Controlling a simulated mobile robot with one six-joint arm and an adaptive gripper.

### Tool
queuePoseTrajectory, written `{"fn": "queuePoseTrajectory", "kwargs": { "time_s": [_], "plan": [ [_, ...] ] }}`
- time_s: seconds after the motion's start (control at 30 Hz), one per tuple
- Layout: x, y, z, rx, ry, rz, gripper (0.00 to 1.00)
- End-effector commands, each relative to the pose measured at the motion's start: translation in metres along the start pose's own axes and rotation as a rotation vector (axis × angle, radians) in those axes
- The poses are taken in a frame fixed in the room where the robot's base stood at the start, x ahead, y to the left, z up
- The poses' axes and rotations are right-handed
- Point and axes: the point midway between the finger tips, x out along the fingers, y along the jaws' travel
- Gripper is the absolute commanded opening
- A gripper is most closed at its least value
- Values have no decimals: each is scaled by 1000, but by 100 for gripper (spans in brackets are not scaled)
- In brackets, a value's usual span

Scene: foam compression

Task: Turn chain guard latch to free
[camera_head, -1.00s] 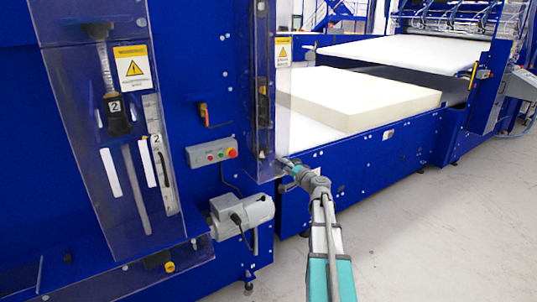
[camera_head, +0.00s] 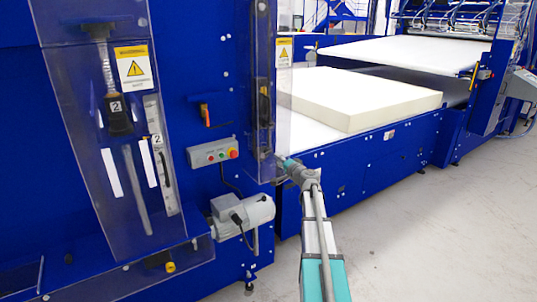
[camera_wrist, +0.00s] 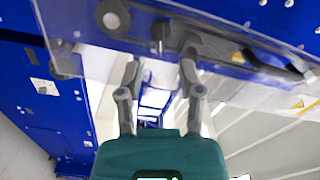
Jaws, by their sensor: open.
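A clear chain guard (camera_head: 284,100) stands upright at the near end of the foam bed. In the wrist view its clear panel (camera_wrist: 80,30) crosses the top. A small dark upright part (camera_wrist: 160,38) sits on it beside a round grey disc (camera_wrist: 112,18); it may be the latch, but I cannot tell its setting. My gripper (camera_wrist: 163,62) is open and empty, its fingertips just below and to either side of that dark part. In the head view my gripper (camera_head: 282,163) is at the guard's lower edge; its fingertips are hard to make out there.
A cream foam block (camera_head: 365,98) lies on the white bed right of the guard. A control box with buttons (camera_head: 213,152) and a grey motor (camera_head: 243,214) project from the blue machine left of my arm. Open floor (camera_head: 430,240) lies to the right.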

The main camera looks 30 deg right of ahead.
Motion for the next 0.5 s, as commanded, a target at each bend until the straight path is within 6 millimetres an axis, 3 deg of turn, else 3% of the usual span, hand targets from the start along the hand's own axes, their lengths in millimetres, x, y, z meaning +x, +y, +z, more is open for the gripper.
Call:
{"fn": "queuePoseTrajectory", "kwargs": {
  "time_s": [0.2, 0.5],
  "plan": [
    [38, 0, -1, 0, -1, 0, 48],
    [72, 0, -1, 0, 0, 0, 48]
  ]
}}
